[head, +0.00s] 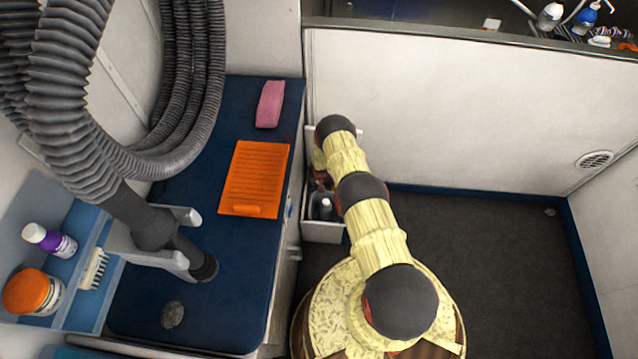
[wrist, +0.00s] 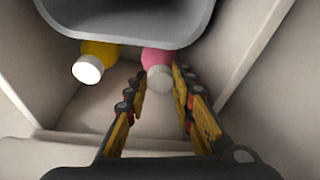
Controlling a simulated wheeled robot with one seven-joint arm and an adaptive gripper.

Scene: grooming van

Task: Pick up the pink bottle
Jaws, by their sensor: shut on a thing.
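The pink bottle (wrist: 158,58) with a whitish cap shows in the wrist view, partly under a grey rounded edge. My gripper (wrist: 160,76) has its two fingers on either side of the bottle's cap end and is shut on it. The upper part of the bottle's body is hidden by the grey edge. In the head view my arm reaches to the open drawer (head: 323,232) beside the blue counter, and my gripper and the pink bottle are hidden there.
A yellow bottle with a white cap (wrist: 90,62) lies left of the pink one in the wrist view. Pale drawer walls (wrist: 250,45) stand close on both sides. The blue counter (head: 245,290) holds an orange tray (head: 255,178) and a pink block (head: 270,104).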

